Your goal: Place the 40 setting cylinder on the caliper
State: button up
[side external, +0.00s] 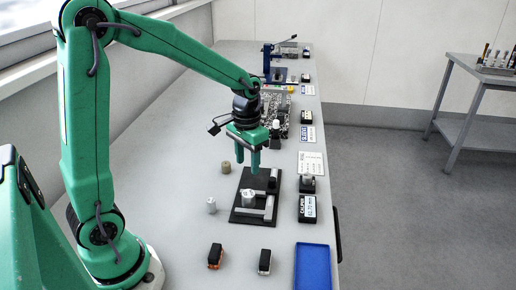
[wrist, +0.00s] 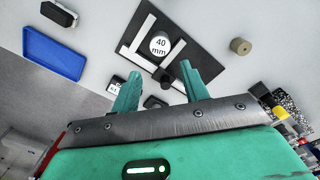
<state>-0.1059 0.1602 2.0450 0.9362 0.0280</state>
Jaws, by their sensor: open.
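The 40 setting cylinder (wrist: 160,43), pale with "40 mm" on its top, stands upright on the caliper's black plate, among its light metal bars. It also shows in the side view (side external: 248,197). The caliper (wrist: 139,32) is a black plate with light bars and a dark knob; it lies on the bench in the side view (side external: 251,213). I cannot tell whether the cylinder touches the bars. My gripper (side external: 248,168) is open and empty, above the far part of the plate. Its two green fingers show apart in the wrist view (wrist: 160,82).
A brown cylinder (side external: 226,168) and a small silver cylinder (side external: 211,205) stand left of the plate. A caliper display (side external: 309,208) is to its right. A blue tray (side external: 312,266) and two small blocks lie nearer. A circuit board and a vise are farther back.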

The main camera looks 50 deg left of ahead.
jog(key=shift+r, duration=0.1)
dwell(0.5)
jog(key=s+d+r+t, duration=0.2)
jog(key=s+r, duration=0.3)
jog(key=s, duration=0.2)
jog(key=s+d+r+m+t, duration=0.1)
jog(key=s+d+r+t, duration=0.1)
jog(key=s+r, duration=0.3)
jog(key=s+t, duration=0.1)
jog(key=s, duration=0.1)
jog(key=shift+s+r+t, duration=0.25)
jog(key=shift+s+t, duration=0.05)
jog(key=shift+s, duration=0.1)
